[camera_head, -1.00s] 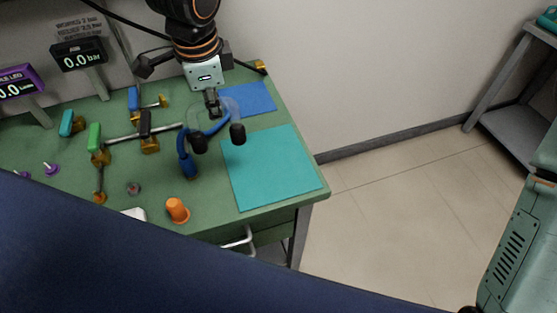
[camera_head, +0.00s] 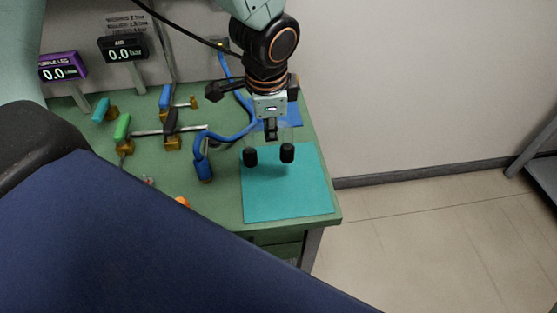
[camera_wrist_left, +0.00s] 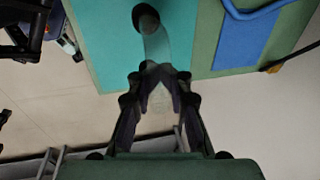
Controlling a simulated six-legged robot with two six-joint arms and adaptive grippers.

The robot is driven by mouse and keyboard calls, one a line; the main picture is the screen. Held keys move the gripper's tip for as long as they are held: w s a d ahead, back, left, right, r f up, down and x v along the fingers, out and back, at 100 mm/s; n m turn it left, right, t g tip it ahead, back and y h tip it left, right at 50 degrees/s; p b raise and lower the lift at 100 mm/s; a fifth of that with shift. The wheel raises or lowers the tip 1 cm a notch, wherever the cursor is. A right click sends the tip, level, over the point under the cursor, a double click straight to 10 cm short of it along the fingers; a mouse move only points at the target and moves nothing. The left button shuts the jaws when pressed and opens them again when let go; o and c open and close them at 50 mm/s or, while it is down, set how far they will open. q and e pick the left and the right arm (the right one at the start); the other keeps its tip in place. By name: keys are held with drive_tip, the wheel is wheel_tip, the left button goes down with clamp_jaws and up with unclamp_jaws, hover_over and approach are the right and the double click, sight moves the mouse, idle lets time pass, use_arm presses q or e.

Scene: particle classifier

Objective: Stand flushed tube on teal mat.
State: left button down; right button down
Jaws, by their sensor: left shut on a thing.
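My left gripper (camera_head: 271,135) comes down from the top in the head view. In the left wrist view the fingers (camera_wrist_left: 160,80) close around the clear tube (camera_wrist_left: 156,45), and one black end (camera_wrist_left: 146,18) shows over the teal mat.
A blue mat (camera_head: 292,117) lies behind the teal mat. A blue hose (camera_head: 230,136) runs beside the tube to a blue fitting (camera_head: 204,170). Pipes with coloured valve handles (camera_head: 122,127) and two display panels (camera_head: 123,48) stand to the left. The near teal mat is clear.

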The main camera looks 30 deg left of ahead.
use_arm(q)
drive_tip(key=b+x, duration=0.1)
drive_tip(key=x, duration=0.1)
drive_tip(key=b+x, duration=0.1)
drive_tip(key=x, duration=0.1)
drive_tip(key=s+x, duration=0.1)
drive_tip(key=x, duration=0.1)
drive_tip(key=shift+s+d+f+b, duration=0.1)
drive_tip(key=shift+d+f+b, duration=0.15)
drive_tip(key=shift+b, duration=0.15)
drive_tip(key=shift+a, duration=0.1)
drive_tip(key=shift+d, duration=0.35)
drive_tip(key=shift+f, duration=0.25)
drive_tip(key=c, duration=1.6)
unclamp_jaws()
drive_tip(key=shift+a+f, duration=0.1)
drive_tip(key=shift+a, duration=0.15)
drive_tip(key=shift+c, duration=0.2)
drive_tip(key=o, duration=0.3)
drive_tip(key=shift+d, duration=0.15)
drive_tip(key=shift+o, duration=0.4)
